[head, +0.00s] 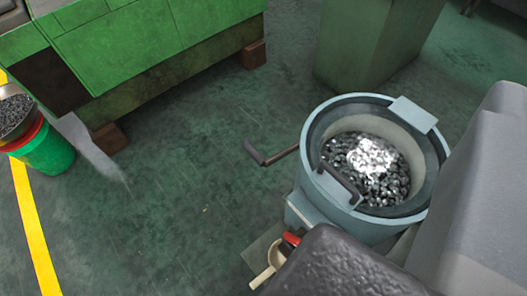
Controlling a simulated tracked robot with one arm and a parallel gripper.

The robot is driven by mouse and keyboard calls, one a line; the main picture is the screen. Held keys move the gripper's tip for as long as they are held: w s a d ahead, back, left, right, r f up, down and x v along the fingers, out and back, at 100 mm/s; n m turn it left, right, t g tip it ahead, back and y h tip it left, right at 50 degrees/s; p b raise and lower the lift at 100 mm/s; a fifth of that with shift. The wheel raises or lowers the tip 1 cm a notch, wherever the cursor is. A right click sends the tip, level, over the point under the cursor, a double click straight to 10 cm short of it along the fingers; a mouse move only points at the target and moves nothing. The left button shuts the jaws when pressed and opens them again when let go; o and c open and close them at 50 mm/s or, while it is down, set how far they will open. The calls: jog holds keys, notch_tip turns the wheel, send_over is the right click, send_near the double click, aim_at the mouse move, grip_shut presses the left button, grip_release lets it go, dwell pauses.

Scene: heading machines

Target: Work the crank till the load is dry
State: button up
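A pale blue round tub (442,150) stands open on the floor at the right. Inside its light inner basket lies a heap of small metal pieces (372,165). The middle of the heap glints bright white and the rest is dark grey; I cannot tell how wet it is. A dark bent crank (272,157) sticks out from the tub's left side, with nothing touching it. A dark bar handle (340,184) sits at the near rim. Dark and grey parts of mine fill the bottom and right; my gripper's fingertips cannot be made out.
A green machine (130,50) stands on brown blocks at upper left. A green bin (375,40) stands behind the tub. A green bucket (45,152) with grey pieces above it is at far left, near a yellow floor line (35,230). The floor left of the crank is clear.

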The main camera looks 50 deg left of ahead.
jog(key=w+a+f+n+y, duration=0.1)
jog(key=w+a+f+n, duration=0.2)
jog(key=w+a+f, duration=0.5)
jog(key=w+a+f+n+y+b, duration=0.1)
jog(key=w+a+f+n, duration=0.15)
jog(key=a+f, duration=0.65)
jog(key=w+a+f+n+y, duration=0.1)
jog(key=w+a+f+n, duration=0.3)
jog(key=f, duration=0.8)
jog(key=s+a+f+n+b, duration=0.1)
jog(key=s+a+f+n, duration=0.3)
jog(key=f, duration=0.7)
jog(key=s+a+f+n+t, duration=0.1)
jog(key=a+f+n, duration=0.1)
jog(key=a+f, duration=0.65)
jog(key=s+a+f+n+b, duration=0.1)
jog(key=s+a+f+n, duration=0.15)
jog(key=f, duration=1.05)
jog(key=b+x, duration=0.2)
jog(key=x, duration=1.1)
jog(key=shift+w+n+y+b, duration=0.15)
jog(key=shift+n+y+b, duration=0.25)
grip_shut()
jog(key=shift+d, duration=0.1)
